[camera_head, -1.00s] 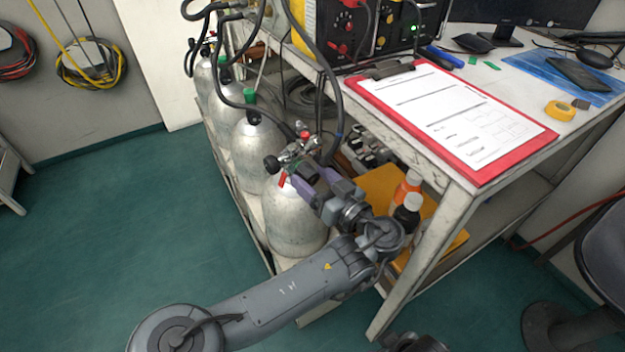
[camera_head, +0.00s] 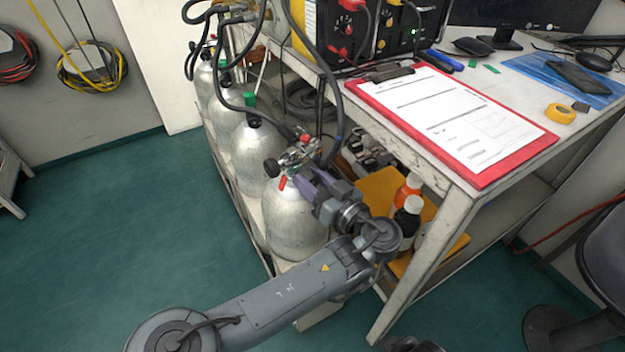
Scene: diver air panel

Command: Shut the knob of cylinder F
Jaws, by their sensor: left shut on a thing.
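The nearest silver cylinder (camera_head: 292,225) stands upright at the front of a row beside the bench. Its valve (camera_head: 298,156) has a red knob (camera_head: 305,138) on top, a black knob (camera_head: 271,168) at the left and a red part (camera_head: 282,183) below. I cannot read a letter on any cylinder. My left gripper (camera_head: 303,180) reaches in from the lower right of the valve, its purple fingers shut on a part of it. The fingers and wrist hide the gripped part, so I cannot tell its shape or setting. My right gripper does not show clearly.
More cylinders (camera_head: 250,150) stand behind, one with a green cap (camera_head: 249,99). Black hoses (camera_head: 335,95) hang close to the valve. The bench (camera_head: 455,205) with a red clipboard (camera_head: 540,140) is at the right. Bottles (camera_head: 406,215) stand on its lower shelf. The floor at left is clear.

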